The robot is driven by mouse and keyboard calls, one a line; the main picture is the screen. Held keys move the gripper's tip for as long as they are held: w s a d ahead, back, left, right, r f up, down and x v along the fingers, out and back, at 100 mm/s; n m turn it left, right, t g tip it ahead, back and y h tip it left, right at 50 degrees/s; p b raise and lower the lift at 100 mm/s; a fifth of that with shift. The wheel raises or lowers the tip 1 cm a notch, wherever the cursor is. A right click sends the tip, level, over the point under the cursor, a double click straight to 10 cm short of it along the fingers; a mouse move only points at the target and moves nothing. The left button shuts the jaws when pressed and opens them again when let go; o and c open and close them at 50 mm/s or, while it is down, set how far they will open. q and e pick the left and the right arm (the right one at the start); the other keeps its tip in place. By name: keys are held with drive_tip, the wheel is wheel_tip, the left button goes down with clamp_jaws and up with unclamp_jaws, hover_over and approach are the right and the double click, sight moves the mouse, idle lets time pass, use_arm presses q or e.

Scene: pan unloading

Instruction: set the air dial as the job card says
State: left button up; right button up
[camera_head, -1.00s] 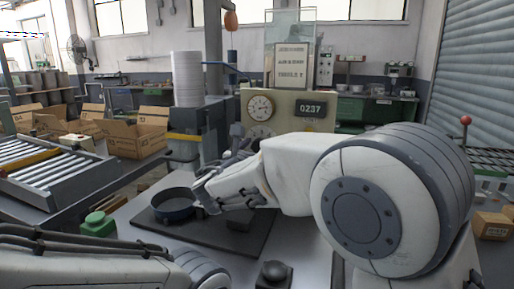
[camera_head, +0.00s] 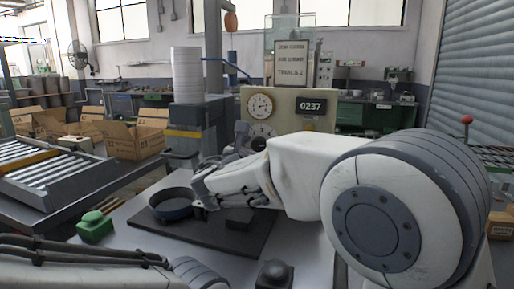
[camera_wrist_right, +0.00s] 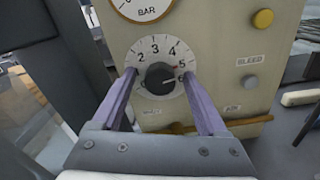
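The dial also shows in the head view (camera_head: 262,131), partly hidden by my arm. My right gripper (camera_wrist_right: 158,74) is open, with one finger on each side of the dial; the knob stands between them with gaps visible. The job card (camera_head: 292,62) stands framed above the panel; its small print is too blurred to read surely. My left forearm crosses the lower left, but its gripper is out of view.
A yellow button (camera_wrist_right: 263,18) and a bleed knob (camera_wrist_right: 250,83) are right of the dial. A dark pan (camera_head: 172,207) lies on a black mat (camera_head: 205,236).

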drive_tip(key=v, duration=1)
drive_tip(key=shift+s, duration=0.25)
